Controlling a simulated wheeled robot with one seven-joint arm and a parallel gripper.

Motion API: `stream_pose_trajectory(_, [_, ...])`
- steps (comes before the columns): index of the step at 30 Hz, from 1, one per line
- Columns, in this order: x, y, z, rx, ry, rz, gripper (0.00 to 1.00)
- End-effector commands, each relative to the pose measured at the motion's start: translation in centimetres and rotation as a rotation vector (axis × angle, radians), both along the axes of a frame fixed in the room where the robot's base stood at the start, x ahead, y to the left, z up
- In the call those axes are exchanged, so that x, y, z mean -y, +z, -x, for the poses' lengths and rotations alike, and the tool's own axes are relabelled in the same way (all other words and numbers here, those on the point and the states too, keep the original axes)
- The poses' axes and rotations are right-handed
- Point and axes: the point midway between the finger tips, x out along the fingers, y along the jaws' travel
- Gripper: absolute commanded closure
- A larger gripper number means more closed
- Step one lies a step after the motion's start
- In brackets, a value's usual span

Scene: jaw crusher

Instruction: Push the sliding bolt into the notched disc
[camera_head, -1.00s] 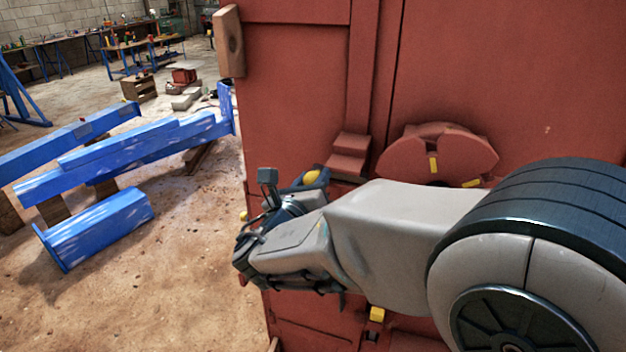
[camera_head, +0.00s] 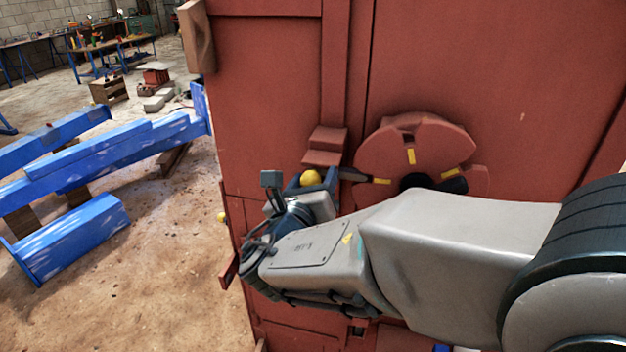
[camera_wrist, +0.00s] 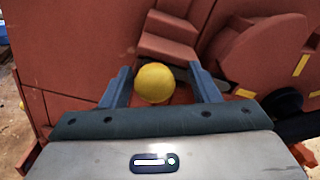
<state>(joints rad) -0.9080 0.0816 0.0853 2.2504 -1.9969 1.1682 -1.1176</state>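The notched disc (camera_head: 385,150) is red-brown with yellow marks and sits on the red machine wall; part of it also shows at the right of the wrist view (camera_wrist: 262,52). The sliding bolt has a yellow ball knob (camera_head: 311,177) and a grey rod (camera_head: 351,174) pointing right at the disc. The rod's tip is at the disc's left edge beside a yellow mark; I cannot tell if it is inside a notch. My gripper (camera_wrist: 162,84) has its two fingers on either side of the yellow knob (camera_wrist: 155,83), with visible gaps.
A stepped red block (camera_head: 325,146) juts from the wall just above the knob. My arm covers the wall below the disc. Blue beams (camera_head: 110,152) lie on the floor at left, with open dirt floor between them and the machine.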

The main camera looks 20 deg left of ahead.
Motion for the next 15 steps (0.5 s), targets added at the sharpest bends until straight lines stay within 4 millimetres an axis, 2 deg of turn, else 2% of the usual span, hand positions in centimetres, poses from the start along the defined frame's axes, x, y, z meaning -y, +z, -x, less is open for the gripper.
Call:
stream_pose_trajectory(5, [-0.1, 0.0, 0.4, 0.001, 0.004, -0.001, 0.45])
stream_pose_trajectory(8, [-0.2, 0.0, 1.4, 0.001, 0.006, -0.002, 0.45])
stream_pose_trajectory(15, [-0.2, -0.1, 6.6, 0.002, 0.006, -0.002, 0.45])
